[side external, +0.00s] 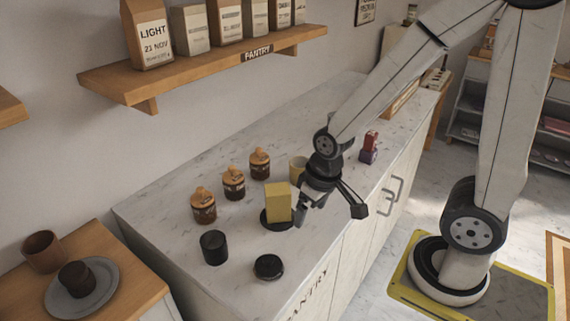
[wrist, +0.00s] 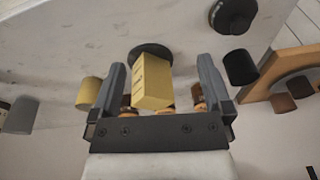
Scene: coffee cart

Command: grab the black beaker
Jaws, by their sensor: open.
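The black beaker (side external: 213,247) looks like the plain dark cylinder standing upright on the white counter, left of the yellow block. It also shows in the wrist view (wrist: 240,67), just outside the right finger. My gripper (side external: 330,208) is open above the counter, to the right of the yellow block and apart from the beaker. In the wrist view, the open fingers (wrist: 162,68) frame the yellow block in the picture; contact with it is not visible.
The yellow block (side external: 278,201) stands on a black disc (side external: 264,222). A low black round object (side external: 268,267) sits near the front edge. Several jars (side external: 204,206) line the back. A dark cup (side external: 76,279) stands on a grey plate (side external: 106,290). A wooden shelf (side external: 205,66) overhangs.

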